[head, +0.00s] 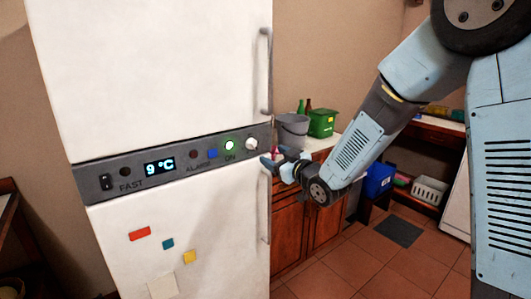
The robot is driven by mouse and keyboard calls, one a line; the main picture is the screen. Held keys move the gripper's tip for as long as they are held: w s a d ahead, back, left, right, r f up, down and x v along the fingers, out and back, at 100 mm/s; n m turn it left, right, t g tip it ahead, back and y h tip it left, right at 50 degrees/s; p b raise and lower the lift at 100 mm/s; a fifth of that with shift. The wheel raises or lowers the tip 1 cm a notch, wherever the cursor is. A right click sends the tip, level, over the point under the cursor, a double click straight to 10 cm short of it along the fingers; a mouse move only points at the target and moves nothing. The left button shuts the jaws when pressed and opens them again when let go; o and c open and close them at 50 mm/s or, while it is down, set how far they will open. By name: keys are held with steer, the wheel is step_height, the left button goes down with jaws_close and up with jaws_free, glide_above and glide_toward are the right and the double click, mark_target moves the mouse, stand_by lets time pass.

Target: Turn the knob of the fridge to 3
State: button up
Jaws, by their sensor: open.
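The white fridge (150,75) stands at the left with a dark grey control panel (95,185) across its middle. The round white knob (251,144) sits at the panel's right end, beside a lit green button (229,146) marked ON. No number scale around the knob is readable. The display (160,167) reads 9 °C. My gripper (268,160) is open, just below and to the right of the knob, with its fingers toward the panel. It looks apart from the knob, though the depth gap is hard to tell. Nothing shows between the fingers.
Two vertical handles stick out at the fridge's right edge, the upper one (266,70) above my gripper and the lower one (264,215) below it. A counter with a grey bucket (291,130) and green bin (322,123) stands behind. Tiled floor (350,272) is open at right.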

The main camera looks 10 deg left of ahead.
steer(key=shift+v, duration=1.6)
steer(key=s+d+r+m+h, duration=0.25)
steer(key=d+m+h, duration=0.2)
steer(key=d, duration=0.75)
steer(key=s+d+r+m+h, duration=0.2)
steer(key=d+r+m+h, duration=0.3)
steer(key=d, duration=0.6)
steer(key=s+d+m+g+h, duration=0.1)
steer(key=s+d+g+h, duration=0.1)
steer(key=s+d, duration=0.4)
steer(key=s+d+m+g+h, duration=0.2)
steer(key=s+d+g, duration=0.2)
steer(key=s, duration=1.2)
steer(key=shift+s+d+f, duration=0.25)
steer(key=shift+d+f, duration=0.05)
steer(key=shift+d, duration=0.75)
steer(key=shift+m, duration=0.25)
